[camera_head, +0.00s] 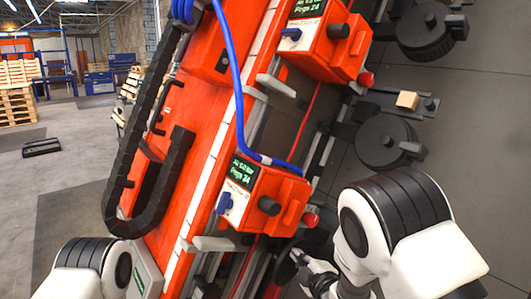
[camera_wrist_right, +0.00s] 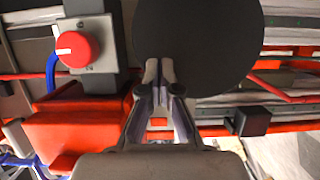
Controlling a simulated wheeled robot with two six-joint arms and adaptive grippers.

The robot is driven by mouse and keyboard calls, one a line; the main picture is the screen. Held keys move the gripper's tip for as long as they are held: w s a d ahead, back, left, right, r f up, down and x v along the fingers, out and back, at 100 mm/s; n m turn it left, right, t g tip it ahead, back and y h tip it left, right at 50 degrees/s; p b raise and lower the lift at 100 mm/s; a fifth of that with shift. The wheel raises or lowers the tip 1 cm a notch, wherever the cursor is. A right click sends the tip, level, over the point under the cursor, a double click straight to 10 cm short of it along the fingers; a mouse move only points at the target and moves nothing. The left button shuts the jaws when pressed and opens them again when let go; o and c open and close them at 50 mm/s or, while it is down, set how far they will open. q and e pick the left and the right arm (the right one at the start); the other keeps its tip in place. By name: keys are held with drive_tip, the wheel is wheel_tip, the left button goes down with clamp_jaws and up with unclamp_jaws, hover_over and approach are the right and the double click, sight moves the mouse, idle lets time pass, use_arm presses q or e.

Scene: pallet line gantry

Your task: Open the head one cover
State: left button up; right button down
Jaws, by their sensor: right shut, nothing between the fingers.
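Two orange printing heads with green-lit displays sit on the machine: a lower one (camera_head: 262,195) and an upper one (camera_head: 322,42). Their small labels are too blurred to tell which is head one. Each has a black knob and a red knob on its right side. My right gripper (camera_head: 298,258) is just below the lower head, partly hidden by my arm. In the right wrist view the gripper (camera_wrist_right: 160,68) is shut and empty, its fingertips in front of a dark round disc (camera_wrist_right: 200,40). I cannot tell whether they touch it. My left gripper is out of view.
A red knob (camera_wrist_right: 76,48) on a grey plate shows left of the fingers. A blue hose (camera_head: 238,95) runs to the lower head. A black cable chain (camera_head: 140,130) lies left of it. Dark round discs (camera_head: 386,142) stand at right. Pallets (camera_head: 18,90) are far left.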

drive_tip(key=shift+w+a+r, duration=0.1)
drive_tip(key=shift+w+a, duration=0.65)
drive_tip(key=shift+a, duration=0.15)
drive_tip(key=shift+w+a, duration=0.55)
drive_tip(key=shift+w, duration=0.1)
drive_tip(key=shift+f+v, duration=0.4)
drive_tip(key=shift+v, duration=2.1)
approach(289, 251)
drive_tip(key=shift+w+d+f, duration=0.1)
drive_tip(key=shift+w+f, duration=0.05)
drive_tip(key=shift+w, duration=0.35)
